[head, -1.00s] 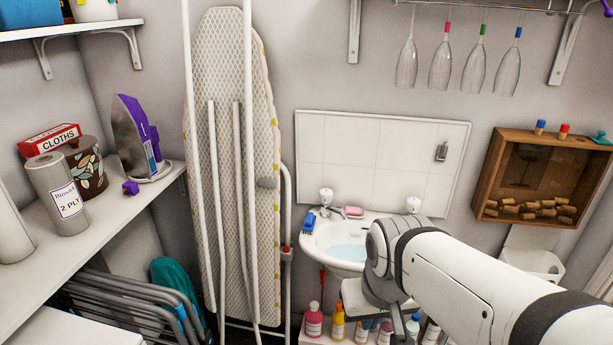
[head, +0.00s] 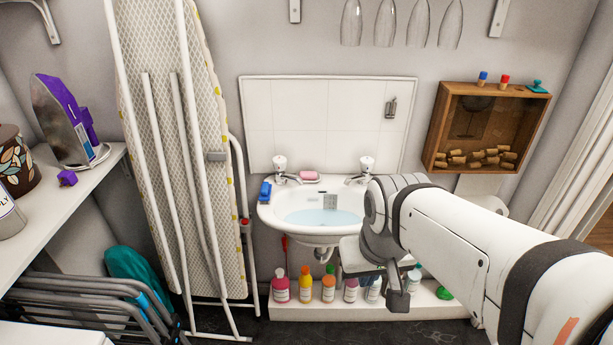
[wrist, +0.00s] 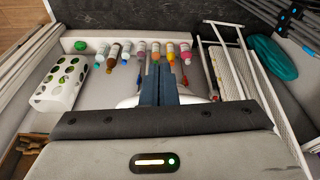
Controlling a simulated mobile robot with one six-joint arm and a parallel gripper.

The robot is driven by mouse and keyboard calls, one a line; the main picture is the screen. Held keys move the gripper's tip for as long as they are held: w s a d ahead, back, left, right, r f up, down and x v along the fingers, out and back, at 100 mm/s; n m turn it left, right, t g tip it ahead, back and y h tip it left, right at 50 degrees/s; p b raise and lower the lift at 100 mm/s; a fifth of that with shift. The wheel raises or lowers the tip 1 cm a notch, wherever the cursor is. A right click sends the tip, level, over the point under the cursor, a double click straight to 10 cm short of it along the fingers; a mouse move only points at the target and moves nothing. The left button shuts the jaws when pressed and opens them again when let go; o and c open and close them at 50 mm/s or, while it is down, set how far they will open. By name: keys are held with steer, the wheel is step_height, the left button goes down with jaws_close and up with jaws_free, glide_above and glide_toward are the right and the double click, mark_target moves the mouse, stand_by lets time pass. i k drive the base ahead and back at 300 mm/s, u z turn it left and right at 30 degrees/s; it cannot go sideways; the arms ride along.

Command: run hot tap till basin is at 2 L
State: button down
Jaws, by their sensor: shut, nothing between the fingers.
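The white basin (head: 268,215) hangs on the wall below a tiled splashback and holds some pale blue water (head: 322,217). A small grey marked plate (head: 330,202) shows at its back wall; its marks are too small to read. A left tap (head: 281,166) and a right tap (head: 367,166) stand on the back rim; I cannot tell which is hot, and no stream shows. My gripper (head: 398,300) is in front of and below the basin's right side, apart from both taps. In the wrist view my gripper (wrist: 158,72) is shut and empty, partly hiding the white basin (wrist: 128,103).
A blue brush (head: 265,191) and pink soap (head: 309,176) lie on the rim. Several bottles (head: 280,288) stand on a low white ledge below. An ironing board (head: 165,130) leans at left. A wooden cork box (head: 440,125) hangs at right.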

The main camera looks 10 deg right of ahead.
mark_target(278, 162)
steer(key=u, duration=0.1)
steer(key=i, duration=0.7)
steer(key=u, duration=0.75)
